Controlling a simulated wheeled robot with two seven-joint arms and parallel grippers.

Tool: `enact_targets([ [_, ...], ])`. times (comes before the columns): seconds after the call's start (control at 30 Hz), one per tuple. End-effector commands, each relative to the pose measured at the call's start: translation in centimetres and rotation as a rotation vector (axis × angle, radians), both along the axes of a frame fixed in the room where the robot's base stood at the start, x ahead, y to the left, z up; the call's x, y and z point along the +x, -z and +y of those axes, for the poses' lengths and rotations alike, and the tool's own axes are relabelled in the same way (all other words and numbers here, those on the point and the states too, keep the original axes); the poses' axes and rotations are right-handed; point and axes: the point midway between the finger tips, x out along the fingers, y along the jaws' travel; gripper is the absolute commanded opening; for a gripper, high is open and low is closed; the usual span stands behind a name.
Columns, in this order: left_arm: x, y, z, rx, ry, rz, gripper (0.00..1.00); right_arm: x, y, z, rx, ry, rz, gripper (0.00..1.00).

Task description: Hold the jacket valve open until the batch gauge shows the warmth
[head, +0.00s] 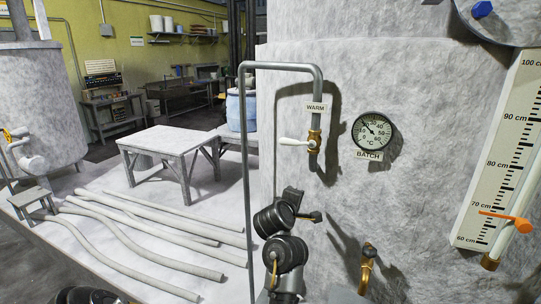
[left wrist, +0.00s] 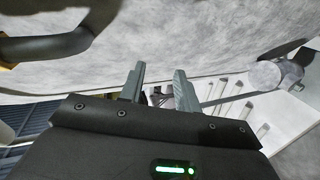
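The valve marked WARM has a white lever (head: 293,142) that points left, crosswise to its upright pipe, on a brass body (head: 314,138). The round BATCH gauge (head: 371,131) is on the tank wall to its right; its needle points up and left, at roughly 20. My left gripper (left wrist: 160,88) has its two grey fingers apart in the left wrist view, with nothing seen between them. Dark arm joints (head: 281,235) stand below the valve in the head view, but no fingers can be made out there. My right gripper is not seen.
A grey bent pipe (head: 246,170) runs down left of the valve. A brass tap (head: 367,265) is low on the tank. A level scale (head: 505,140) with an orange pointer stands at right. A table (head: 170,138) and several floor pipes lie left. A dark curved bar (left wrist: 50,45) shows near my left gripper.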

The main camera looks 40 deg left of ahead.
Motion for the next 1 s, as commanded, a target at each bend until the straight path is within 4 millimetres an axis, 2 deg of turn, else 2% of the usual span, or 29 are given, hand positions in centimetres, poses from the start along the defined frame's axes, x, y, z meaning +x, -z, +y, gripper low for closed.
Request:
enact_targets([
  [0.03, -1.2, -4.5, 0.6, -0.077, -0.035, -0.088, 0.33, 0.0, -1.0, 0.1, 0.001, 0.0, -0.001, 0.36],
  [0.1, -3.0, -8.7, 1.3, -0.186, -0.07, -0.196, 0.33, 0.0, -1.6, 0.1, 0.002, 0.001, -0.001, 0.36],
  [0.2, -5.6, -13.3, 1.9, -0.315, -0.101, -0.327, 0.33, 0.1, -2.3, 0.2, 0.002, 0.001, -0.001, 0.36],
  [0.3, -7.7, -16.1, 2.1, -0.412, -0.111, -0.426, 0.33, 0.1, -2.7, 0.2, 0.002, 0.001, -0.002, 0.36],
  [0.43, -9.2, -17.8, 2.3, -0.478, -0.116, -0.491, 0.33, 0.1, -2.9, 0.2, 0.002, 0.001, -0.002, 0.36],
  [0.63, -9.5, -18.1, 2.4, -0.494, -0.117, -0.505, 0.33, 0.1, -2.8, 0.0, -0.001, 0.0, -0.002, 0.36],
  [0.77, -8.8, -17.9, 2.6, -0.491, -0.117, -0.505, 0.33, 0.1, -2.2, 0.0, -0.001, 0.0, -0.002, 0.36],
  [1.0, -6.0, -17.6, 3.6, -0.49, -0.117, -0.505, 0.33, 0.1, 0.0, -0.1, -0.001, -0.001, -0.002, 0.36],
])
